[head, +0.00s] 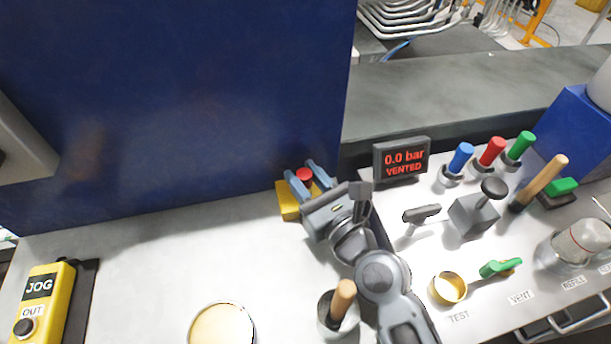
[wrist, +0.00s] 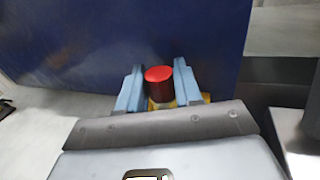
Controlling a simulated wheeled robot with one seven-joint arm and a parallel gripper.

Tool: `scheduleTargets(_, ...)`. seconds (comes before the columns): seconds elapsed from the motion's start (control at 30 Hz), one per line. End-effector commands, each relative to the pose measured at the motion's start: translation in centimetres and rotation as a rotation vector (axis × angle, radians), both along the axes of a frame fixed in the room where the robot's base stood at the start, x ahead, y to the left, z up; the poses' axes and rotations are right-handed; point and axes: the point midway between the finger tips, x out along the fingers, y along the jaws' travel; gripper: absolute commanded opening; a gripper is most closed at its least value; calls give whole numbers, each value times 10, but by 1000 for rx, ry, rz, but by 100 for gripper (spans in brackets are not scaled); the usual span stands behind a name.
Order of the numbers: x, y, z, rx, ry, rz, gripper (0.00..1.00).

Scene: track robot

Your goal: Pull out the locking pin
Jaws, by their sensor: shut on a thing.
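The locking pin shows as a red round head (head: 305,175) above a yellow block (head: 288,202) at the foot of the blue panel. In the wrist view the red pin head (wrist: 158,74) sits between the two blue-grey fingers of my gripper (wrist: 158,88). My gripper (head: 308,178) is shut on the pin, one finger on each side. The pin's shaft is hidden by the fingers and the gripper body. A small part of the yellow block shows behind the fingers in the wrist view.
A display (head: 402,158) reads 0.0 bar, VENTED, right of my gripper. Coloured handles, a grey valve (head: 474,213) and a brass ring (head: 447,288) stand on the right panel. A yellow JOG box (head: 42,300) stands at left. The bench between is mostly clear.

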Motion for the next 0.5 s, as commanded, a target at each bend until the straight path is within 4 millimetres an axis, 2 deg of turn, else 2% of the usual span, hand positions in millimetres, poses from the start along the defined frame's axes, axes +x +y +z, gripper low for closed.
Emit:
scheduleTargets(0.03, 0, 0, 0, 0, 0, 0, 25)
scheduleTargets(0.27, 0, 0, 0, 0, 0, 0, 4)
scheduleTargets(0.5, 0, 0, 1, 0, 0, 0, 4)
